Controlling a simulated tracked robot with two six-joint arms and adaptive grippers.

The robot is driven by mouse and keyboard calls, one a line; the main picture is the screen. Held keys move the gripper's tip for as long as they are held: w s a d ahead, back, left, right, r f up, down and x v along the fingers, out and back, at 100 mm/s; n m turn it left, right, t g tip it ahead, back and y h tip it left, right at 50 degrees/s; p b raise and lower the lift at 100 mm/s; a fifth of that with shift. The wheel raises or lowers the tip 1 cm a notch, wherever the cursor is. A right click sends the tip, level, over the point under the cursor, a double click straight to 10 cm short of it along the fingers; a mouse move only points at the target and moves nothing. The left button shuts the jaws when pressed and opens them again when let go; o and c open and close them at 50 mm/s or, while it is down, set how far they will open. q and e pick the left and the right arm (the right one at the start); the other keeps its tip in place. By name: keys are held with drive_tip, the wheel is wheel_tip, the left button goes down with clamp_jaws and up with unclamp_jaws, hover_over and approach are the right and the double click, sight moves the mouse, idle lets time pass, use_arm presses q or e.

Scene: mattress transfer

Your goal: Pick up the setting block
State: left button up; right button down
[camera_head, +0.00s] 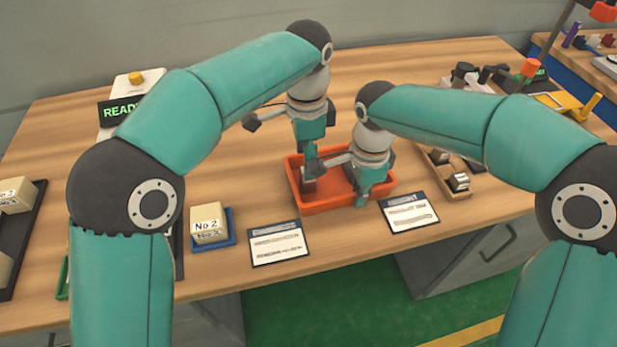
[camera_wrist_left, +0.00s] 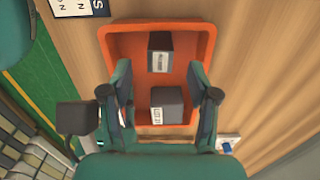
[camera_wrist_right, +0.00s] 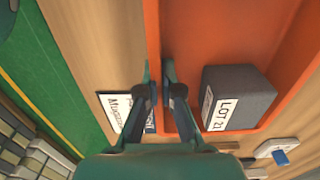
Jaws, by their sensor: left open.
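The orange tray (camera_head: 315,208) lies on the bench with dark grey blocks in it. The left wrist view shows two: a labelled block (camera_wrist_left: 160,50) near the far wall and a "LOT" block (camera_wrist_left: 167,105) nearer the palm. I cannot tell which is the setting block. My left gripper (camera_head: 311,165) points down over the tray's left part, fingers apart; in its wrist view (camera_wrist_left: 160,72) nothing is clamped. My right gripper (camera_head: 362,198) is at the tray's front right. Its fingers (camera_wrist_right: 157,72) lie close together either side of the orange wall; contact is unclear. The "LOT 21" block (camera_wrist_right: 238,98) stands right of them.
A "No 2" block (camera_head: 210,225) sits on a blue tray at front left. Two printed cards (camera_head: 278,243) (camera_head: 408,212) lie before the orange tray. A wooden tray (camera_head: 452,185) with small blocks is at right. A READY display (camera_head: 121,110) stands at back left.

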sight(308, 186)
use_arm(q)
wheel_tip(308, 186, down, 5)
drive_tip(key=shift+w+d+r, duration=0.1)
drive_tip(key=shift+d, duration=0.05)
clamp_jaws()
idle(0.4)
